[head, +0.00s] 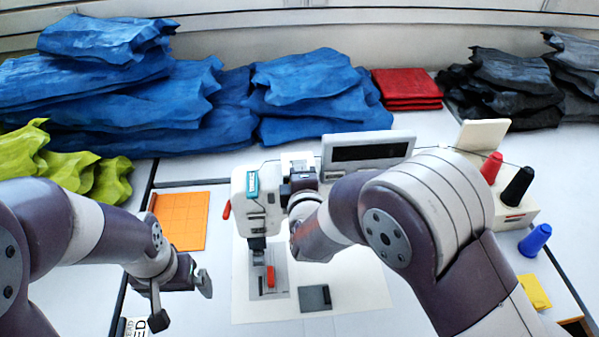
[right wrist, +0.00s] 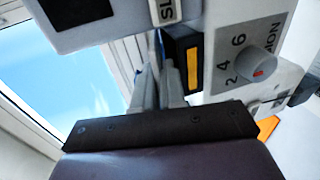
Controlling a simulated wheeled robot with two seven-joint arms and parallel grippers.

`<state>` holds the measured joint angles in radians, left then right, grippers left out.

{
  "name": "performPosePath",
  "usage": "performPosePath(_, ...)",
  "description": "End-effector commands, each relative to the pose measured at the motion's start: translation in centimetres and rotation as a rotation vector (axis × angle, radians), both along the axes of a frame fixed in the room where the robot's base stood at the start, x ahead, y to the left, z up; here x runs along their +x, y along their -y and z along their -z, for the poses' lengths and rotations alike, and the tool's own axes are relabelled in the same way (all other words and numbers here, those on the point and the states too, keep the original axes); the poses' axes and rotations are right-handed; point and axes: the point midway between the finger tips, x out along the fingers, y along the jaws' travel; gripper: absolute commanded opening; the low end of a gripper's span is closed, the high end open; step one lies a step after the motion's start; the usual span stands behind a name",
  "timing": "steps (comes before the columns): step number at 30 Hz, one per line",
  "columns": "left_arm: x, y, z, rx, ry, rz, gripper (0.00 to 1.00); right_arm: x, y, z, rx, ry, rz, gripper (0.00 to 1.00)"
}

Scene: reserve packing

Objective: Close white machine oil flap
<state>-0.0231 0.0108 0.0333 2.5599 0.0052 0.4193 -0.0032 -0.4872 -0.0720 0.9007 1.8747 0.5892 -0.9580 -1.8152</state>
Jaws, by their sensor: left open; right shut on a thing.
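The white machine (head: 258,205) is a sewing machine standing on a pale board in the middle of the table, with a red lever on its left side. My right gripper (head: 300,177) is at the top right of its head, shut on a part of the machine. The right wrist view shows its grey fingers (right wrist: 160,85) close together beside a black block with an orange stripe (right wrist: 192,62) and a numbered dial (right wrist: 262,66). The fingers mostly hide the held part, and I cannot clearly make out the oil flap. My left gripper (head: 180,289) is open and empty, left of the machine.
An orange cutting mat (head: 180,220) lies left of the machine. A display panel (head: 368,150) stands behind it. Red, black and blue thread cones (head: 516,186) are at the right. Blue folded stacks (head: 310,98) fill the back. A dark grey square (head: 315,298) lies in front.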

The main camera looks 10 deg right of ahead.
Motion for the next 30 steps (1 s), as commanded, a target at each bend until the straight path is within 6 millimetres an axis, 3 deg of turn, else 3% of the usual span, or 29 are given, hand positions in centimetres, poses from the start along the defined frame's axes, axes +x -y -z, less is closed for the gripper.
performPosePath(5, 0.0, 0.0, 0.0, 0.000, 0.000, 0.000, 1.00, 0.0, 0.0, 0.0, 0.000, -0.001, 0.001, 0.00)
performPosePath(6, 0.0, 0.0, 0.0, 0.000, 0.000, 0.000, 1.00, 0.0, 0.0, 0.0, 0.000, -0.001, 0.001, 0.23)
performPosePath(7, 0.0, 0.0, 0.0, 0.000, 0.000, 0.000, 1.00, 0.0, 0.0, 0.0, 0.000, -0.001, 0.001, 0.31)
performPosePath(23, 0.0, 0.0, 0.0, 0.000, 0.000, 0.000, 1.00, -0.1, 0.0, 0.2, -0.002, -0.007, 0.001, 0.31)
performPosePath(26, 0.0, 0.0, -0.8, 0.000, 0.000, 0.000, 1.00, 0.0, 0.0, -0.4, -0.002, -0.025, 0.000, 0.31)
performPosePath(30, 0.0, 0.0, -4.1, 0.000, 0.000, 0.000, 1.00, 0.3, 0.1, -2.2, -0.001, -0.123, 0.002, 0.31)
